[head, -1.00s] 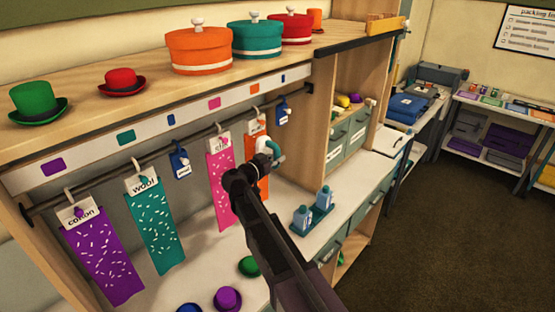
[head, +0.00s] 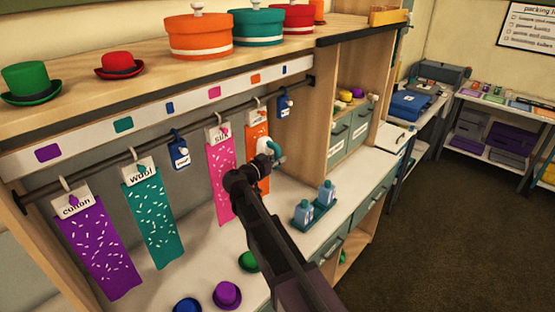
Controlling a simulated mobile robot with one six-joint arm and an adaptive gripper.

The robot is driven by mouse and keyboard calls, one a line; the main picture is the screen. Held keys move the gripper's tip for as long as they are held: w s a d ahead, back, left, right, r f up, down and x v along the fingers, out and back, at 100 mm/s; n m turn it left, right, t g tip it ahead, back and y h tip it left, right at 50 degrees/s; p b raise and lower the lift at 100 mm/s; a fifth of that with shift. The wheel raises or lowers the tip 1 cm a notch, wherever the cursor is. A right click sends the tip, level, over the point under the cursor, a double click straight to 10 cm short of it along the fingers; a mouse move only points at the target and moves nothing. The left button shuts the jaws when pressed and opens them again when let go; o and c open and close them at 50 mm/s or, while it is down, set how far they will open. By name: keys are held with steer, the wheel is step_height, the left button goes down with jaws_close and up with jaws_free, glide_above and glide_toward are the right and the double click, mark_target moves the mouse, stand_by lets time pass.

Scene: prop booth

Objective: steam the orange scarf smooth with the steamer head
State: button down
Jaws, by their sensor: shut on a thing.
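The orange scarf (head: 264,183) hangs from the rail at the right end of the row, under a white label. My arm and the steamer head cover much of its middle, so I cannot tell how smooth it is. My gripper (head: 262,163) is shut on the steamer head (head: 264,145), a small white piece with a teal part at its right. The steamer head is in front of the scarf's upper part; I cannot tell whether they touch.
Pink (head: 219,180), teal (head: 153,225) and purple (head: 97,250) scarves with white marks hang to the left on the rail (head: 100,164). Blue bottles (head: 303,211) stand in a tray on the counter. Small hats (head: 227,295) lie below. Hat boxes (head: 198,40) stand on the shelf above.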

step_height(320, 180, down, 15)
steer(key=b, duration=1.4)
steer(key=shift+b, duration=0.4)
stand_by(2.0)
steer(key=shift+f, duration=0.15)
stand_by(1.2)
steer(key=shift+s+d, duration=0.1)
steer(key=s+d, duration=0.9)
steer(key=d, duration=0.2)
steer(key=shift+d, duration=0.35)
stand_by(0.8)
